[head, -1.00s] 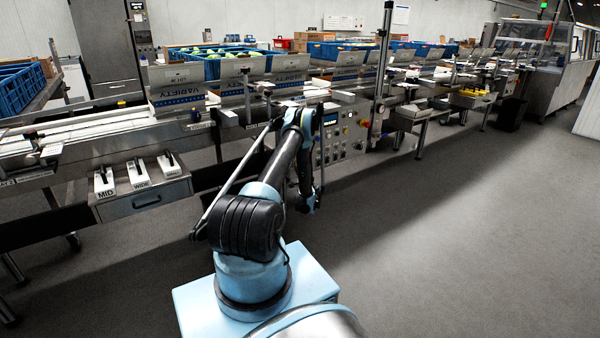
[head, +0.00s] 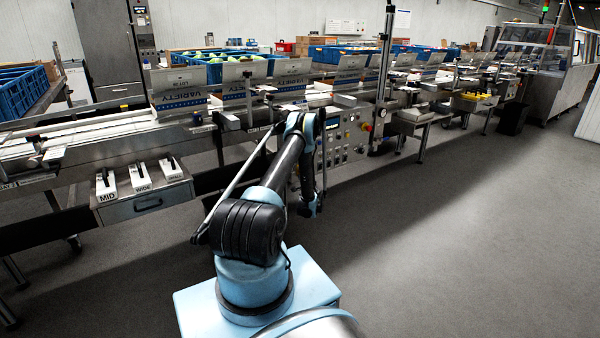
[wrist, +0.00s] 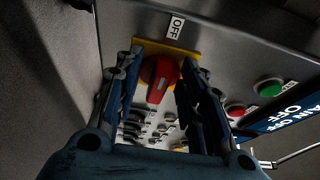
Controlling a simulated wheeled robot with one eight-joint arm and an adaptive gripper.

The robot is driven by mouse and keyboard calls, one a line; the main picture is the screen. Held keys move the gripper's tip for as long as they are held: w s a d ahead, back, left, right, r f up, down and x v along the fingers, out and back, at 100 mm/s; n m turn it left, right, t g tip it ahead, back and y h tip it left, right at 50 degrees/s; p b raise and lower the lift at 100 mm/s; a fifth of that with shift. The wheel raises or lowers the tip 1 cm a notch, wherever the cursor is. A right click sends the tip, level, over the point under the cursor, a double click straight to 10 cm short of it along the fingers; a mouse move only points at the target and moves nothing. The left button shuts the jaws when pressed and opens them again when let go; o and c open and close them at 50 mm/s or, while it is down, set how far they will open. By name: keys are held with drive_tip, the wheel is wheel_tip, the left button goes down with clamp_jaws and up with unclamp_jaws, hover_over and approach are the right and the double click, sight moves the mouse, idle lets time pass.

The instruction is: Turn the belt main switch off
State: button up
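The main switch has a red handle (wrist: 160,82) on a yellow plate (wrist: 190,53), set in a grey panel, in the wrist view. A white "OFF" label (wrist: 176,27) sits beyond the plate. The handle slants toward the camera, away from that label. My gripper (wrist: 157,85) is open, one finger on each side of the handle. There is a gap on the left; whether the right finger touches it I cannot tell.
A green button (wrist: 270,87) and a red button (wrist: 235,110) lie right of the switch, near a blue "MAIN OFF" sign (wrist: 285,115). Several smaller knobs sit below the handle. The belt line with VARIETY boxes (head: 180,88) runs behind the panel.

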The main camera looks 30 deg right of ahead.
drive_tip(key=shift+a+r, duration=0.1)
drive_tip(key=s+d+r+m+g+y, duration=0.25)
drive_tip(key=s+r+m, duration=0.25)
drive_tip(key=s+m, duration=0.25)
drive_tip(key=s+d+r+m+g+y, duration=0.1)
drive_tip(key=s+r+m+y, duration=0.4)
drive_tip(key=s, duration=0.4)
drive_tip(key=w+a+r+n+g, duration=0.1)
drive_tip(key=w+a+r+n, duration=0.2)
drive_tip(key=a+r, duration=0.4)
drive_tip(key=w+a+r+n+g+y, duration=0.1)
drive_tip(key=w+a+r+n+g, duration=0.1)
drive_tip(key=a+r, duration=0.5)
drive_tip(key=shift+w+a+r+n, duration=0.15)
drive_tip(key=shift+w+a+n, duration=0.65)
drive_tip(key=shift+a, duration=1.65)
drive_tip(key=shift+s+n, duration=0.25)
